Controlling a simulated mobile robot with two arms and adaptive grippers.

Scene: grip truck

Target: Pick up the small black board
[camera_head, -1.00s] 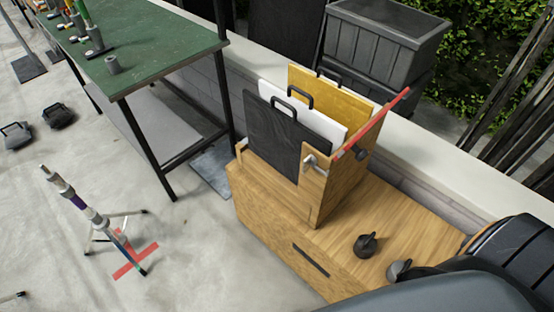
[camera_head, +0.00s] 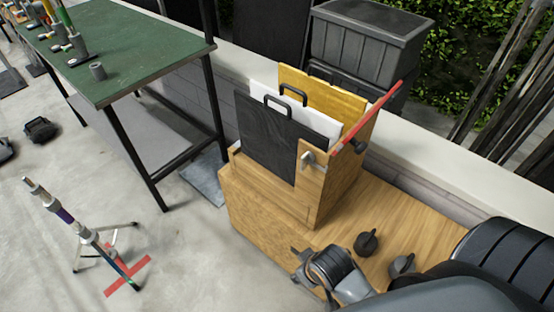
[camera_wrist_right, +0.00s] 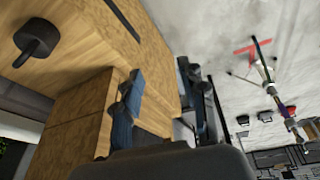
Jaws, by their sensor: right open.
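The small black board (camera_head: 262,138) stands upright, slightly tilted, in the front slot of a wooden holder (camera_head: 308,208). Its black handle (camera_head: 281,101) sticks up at the top. A white board (camera_head: 316,120) and a yellow board (camera_head: 330,98) stand behind it. My right gripper (camera_head: 299,268) is low in front of the holder, by the wooden cabinet's front edge, well below and apart from the black board. In the right wrist view my gripper's two fingers (camera_wrist_right: 160,88) are spread with nothing between them. My left gripper is not in view.
The wooden cabinet (camera_head: 400,218) carries the holder and two dark knob-like objects, one at its middle (camera_head: 366,243). A red bar (camera_head: 372,112) slants up from the holder's right side. A green table (camera_head: 130,58) stands left; a tripod (camera_head: 85,235) stands on the floor.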

